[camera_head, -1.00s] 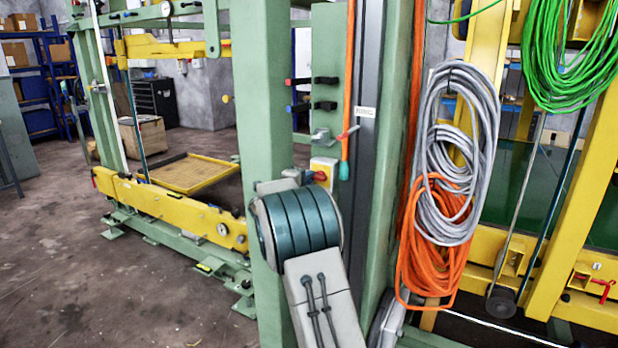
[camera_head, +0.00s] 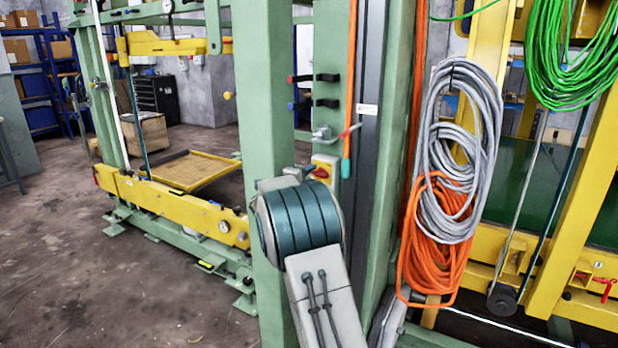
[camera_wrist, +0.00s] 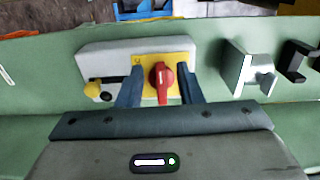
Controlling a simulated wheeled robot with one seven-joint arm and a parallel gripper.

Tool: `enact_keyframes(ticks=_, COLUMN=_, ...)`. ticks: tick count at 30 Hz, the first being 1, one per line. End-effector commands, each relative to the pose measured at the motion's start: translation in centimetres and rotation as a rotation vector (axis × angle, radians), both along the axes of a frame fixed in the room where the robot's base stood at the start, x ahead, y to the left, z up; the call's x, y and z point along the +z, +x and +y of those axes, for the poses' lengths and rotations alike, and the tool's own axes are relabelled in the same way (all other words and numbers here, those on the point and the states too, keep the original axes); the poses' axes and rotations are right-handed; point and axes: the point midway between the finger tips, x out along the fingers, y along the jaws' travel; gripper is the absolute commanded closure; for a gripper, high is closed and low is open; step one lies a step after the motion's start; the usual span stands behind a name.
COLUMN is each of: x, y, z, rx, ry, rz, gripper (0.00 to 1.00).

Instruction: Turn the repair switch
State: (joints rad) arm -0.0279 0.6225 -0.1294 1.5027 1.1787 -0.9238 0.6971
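The repair switch is a red rotary knob (camera_wrist: 161,79) on a yellow plate (camera_wrist: 149,62), set on a pale grey box (camera_wrist: 98,62) on the green panel. In the wrist view my gripper (camera_wrist: 160,86) is open, with one dark finger on each side of the knob. A narrow strip of yellow shows between the knob and each finger, so they look apart.
A yellow button (camera_wrist: 92,89) sits on the box's left. A metal bracket (camera_wrist: 250,70) and a black bracket (camera_wrist: 297,60) stand to the right in the wrist view. A green post (camera_head: 266,90) stands close left of my arm; hanging grey cables (camera_head: 440,110) are to the right.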

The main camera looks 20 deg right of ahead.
Motion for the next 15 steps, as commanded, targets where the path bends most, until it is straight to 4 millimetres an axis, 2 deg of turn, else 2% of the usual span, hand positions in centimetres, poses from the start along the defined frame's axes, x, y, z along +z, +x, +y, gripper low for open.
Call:
enact_keyframes(ticks=5, x=0.0, y=-1.4, z=2.1, rx=0.005, ry=0.001, rz=-0.001, gripper=0.67)
enact_keyframes(ticks=15, x=-0.1, y=-6.0, z=8.2, rx=0.007, ry=-0.001, rz=-0.001, gripper=0.67)
